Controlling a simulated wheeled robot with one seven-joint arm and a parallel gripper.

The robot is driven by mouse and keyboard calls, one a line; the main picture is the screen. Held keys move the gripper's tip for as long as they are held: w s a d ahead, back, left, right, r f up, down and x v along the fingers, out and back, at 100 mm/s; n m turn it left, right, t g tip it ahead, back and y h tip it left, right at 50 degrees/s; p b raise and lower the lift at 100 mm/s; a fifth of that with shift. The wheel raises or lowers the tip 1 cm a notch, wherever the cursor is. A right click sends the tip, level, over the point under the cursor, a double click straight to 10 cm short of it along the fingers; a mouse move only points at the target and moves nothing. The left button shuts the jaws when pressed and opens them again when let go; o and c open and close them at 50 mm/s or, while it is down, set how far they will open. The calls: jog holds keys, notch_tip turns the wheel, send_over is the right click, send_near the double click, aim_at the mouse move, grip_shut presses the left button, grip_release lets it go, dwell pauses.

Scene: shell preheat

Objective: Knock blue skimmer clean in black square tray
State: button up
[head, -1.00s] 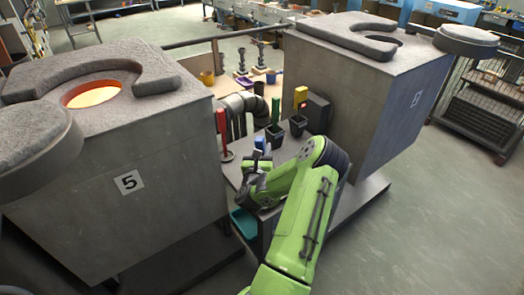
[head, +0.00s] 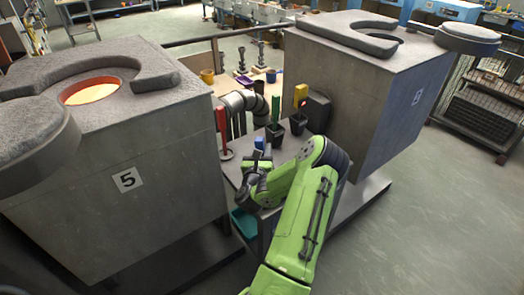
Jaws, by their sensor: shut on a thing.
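My gripper (head: 259,159) is at the end of my green arm, low over the bench between the two grey furnaces. A small blue piece (head: 260,142), which looks like part of the blue skimmer, shows right at its fingertips. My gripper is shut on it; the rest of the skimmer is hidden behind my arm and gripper. Two black square-topped containers stand just beyond: one near container (head: 274,136) and one farther right (head: 298,123). I cannot tell whether either is the black square tray. A flat black tray is not clearly visible.
Grey furnace 5 (head: 120,215) stands close on the left, its round opening glowing orange. A second furnace (head: 370,110) stands on the right. A red-handled tool (head: 222,130), a yellow piece (head: 301,94) and a teal tray (head: 245,223) are near the bench. Open floor lies right.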

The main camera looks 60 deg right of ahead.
jog(key=shift+r, duration=0.1)
notch_tip(320, 180, up, 9)
jog(key=p, duration=0.7)
jog(key=shift+p, duration=0.35)
